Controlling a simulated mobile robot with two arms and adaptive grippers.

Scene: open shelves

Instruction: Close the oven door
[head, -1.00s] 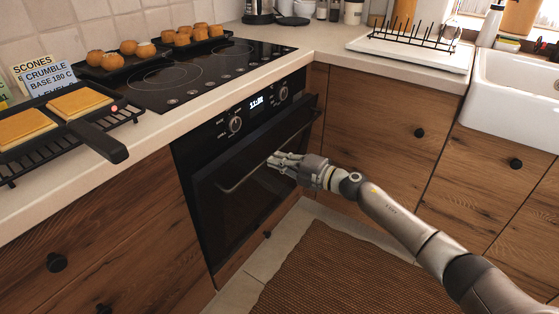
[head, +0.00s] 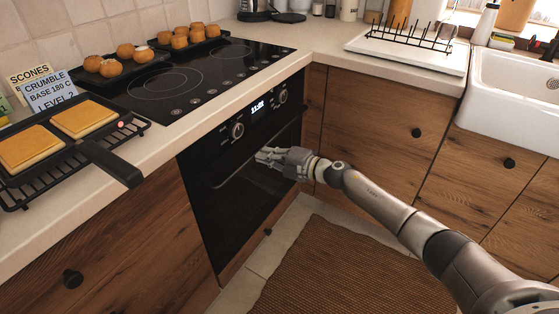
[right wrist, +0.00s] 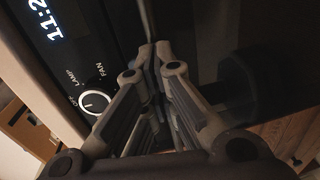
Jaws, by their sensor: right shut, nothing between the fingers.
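The black oven door (head: 238,215) is under the counter and looks flush or almost flush with the oven front. A small remaining gap cannot be ruled out. Its bar handle (head: 225,176) runs along the top of the door. My right gripper (head: 262,155) is at the handle, with its fingers shut and empty. In the right wrist view the shut fingertips (right wrist: 155,52) point at the dark door, close to the handle bar (right wrist: 146,20). I cannot tell whether they touch. My left gripper is not in view.
The oven's control panel (head: 260,114) is just above the door. Wooden cabinets (head: 370,130) stand to the right. A black pan (head: 95,155) lies on the counter, its handle over the front edge. A brown rug (head: 340,270) covers the floor.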

